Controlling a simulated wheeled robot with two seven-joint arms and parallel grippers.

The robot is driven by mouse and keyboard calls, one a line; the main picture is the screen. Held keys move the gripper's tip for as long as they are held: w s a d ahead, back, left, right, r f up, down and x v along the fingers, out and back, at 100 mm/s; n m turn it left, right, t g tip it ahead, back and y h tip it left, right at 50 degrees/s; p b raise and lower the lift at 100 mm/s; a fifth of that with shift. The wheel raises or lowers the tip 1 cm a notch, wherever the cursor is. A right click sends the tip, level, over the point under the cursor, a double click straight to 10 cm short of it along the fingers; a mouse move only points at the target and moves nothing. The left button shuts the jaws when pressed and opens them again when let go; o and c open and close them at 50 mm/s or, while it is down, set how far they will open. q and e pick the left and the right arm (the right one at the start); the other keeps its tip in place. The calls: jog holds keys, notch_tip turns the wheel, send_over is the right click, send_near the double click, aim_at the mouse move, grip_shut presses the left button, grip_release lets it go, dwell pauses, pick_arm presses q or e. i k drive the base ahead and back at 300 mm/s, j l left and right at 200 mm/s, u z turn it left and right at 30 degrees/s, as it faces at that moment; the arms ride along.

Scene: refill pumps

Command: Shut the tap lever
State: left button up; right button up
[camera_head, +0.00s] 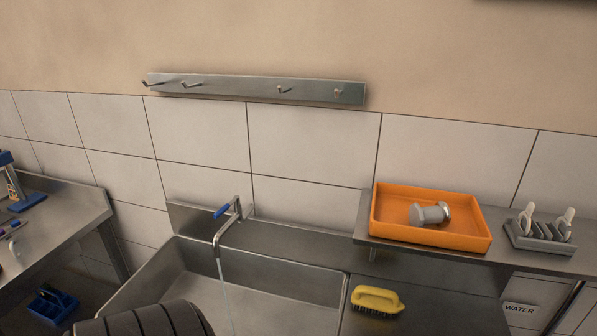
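The tap (229,229) stands at the back edge of the steel sink, in the lower middle of the head view. Its blue lever (222,211) points left from the top of the spout. A thin stream of water (226,295) runs from the spout into the sink. The sink basin (285,293) is partly cut off by the bottom edge of the view. Neither of my grippers is in view.
An orange tray (480,243) holding a metal part (429,213) stands on the right shelf, beside a grey rack (540,243). A yellow brush (377,300) lies on the counter right of the sink. A hook rail (255,89) is on the wall. A steel table (75,222) stands left.

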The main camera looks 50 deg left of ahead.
aim_at(236, 200)
jog(key=u, duration=2.15)
